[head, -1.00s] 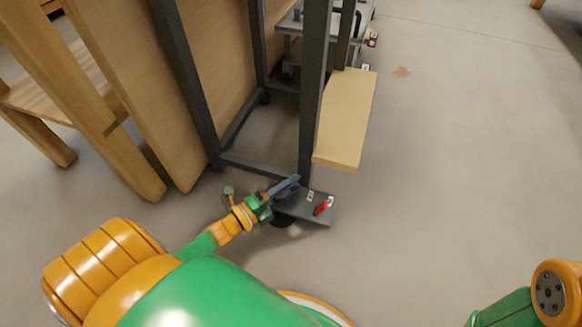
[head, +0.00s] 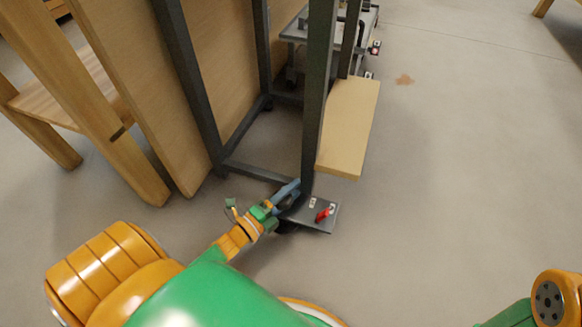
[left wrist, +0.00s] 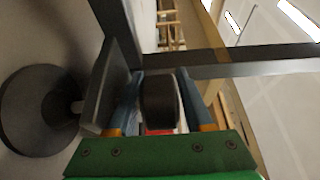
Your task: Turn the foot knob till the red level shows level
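The red level (head: 323,215) is a small red pointer between pale marks on a grey foot plate (head: 318,225) at the base of the dark frame. It looks slanted; its exact angle is too small to read. My left gripper (head: 291,192) is at the plate's left end, by the frame post. In the left wrist view, its blue fingers lie along both sides of a dark rounded knob (left wrist: 158,100) and appear shut on it. A round black foot (left wrist: 35,108) sits on a stem beyond the plate at left. My right gripper is out of view; only part of that arm shows.
The dark metal frame (head: 317,110) rises beside my left gripper. A pale wooden board (head: 347,130) juts out just right of it. Leaning wooden panels and a wooden stool (head: 60,105) stand at left. A grey trolley (head: 300,32) is behind.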

